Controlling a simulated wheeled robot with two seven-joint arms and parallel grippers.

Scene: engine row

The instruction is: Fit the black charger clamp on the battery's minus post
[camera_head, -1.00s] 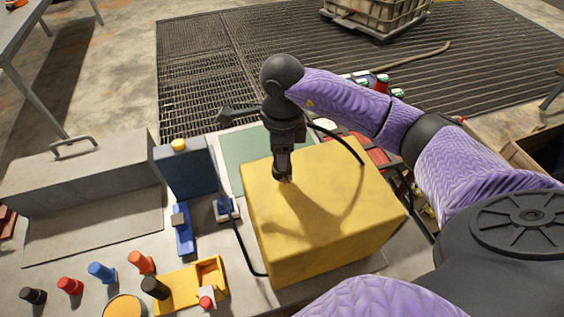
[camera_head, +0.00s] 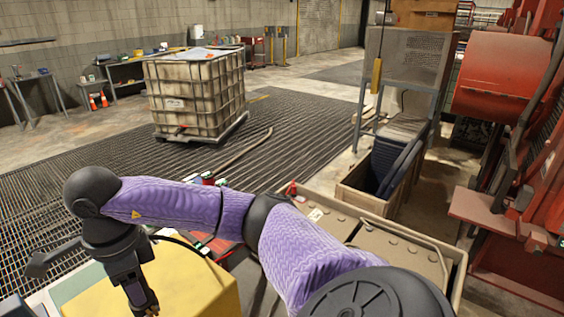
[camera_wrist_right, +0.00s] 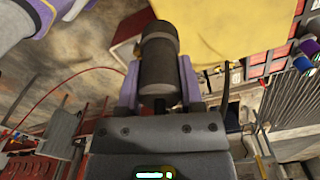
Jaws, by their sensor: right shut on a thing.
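My right gripper (camera_head: 141,303) points down over the yellow box (camera_head: 190,285) at the lower left of the head view. In the right wrist view its purple fingers are shut on a dark, cylindrical piece (camera_wrist_right: 159,62), which looks like the black charger clamp. The yellow box (camera_wrist_right: 215,25) also shows there, beyond the held piece. A black cable (camera_head: 182,242) curves behind the gripper in the head view. I cannot pick out the battery or its minus post for certain. My left gripper is in neither current view.
A tan case (camera_head: 400,258) with round studs on top lies right of my arm. A wooden crate (camera_head: 365,198) stands behind it, and red machinery (camera_head: 500,75) at the right. A caged white tank (camera_head: 197,92) stands on the floor grating beyond, with open floor around it.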

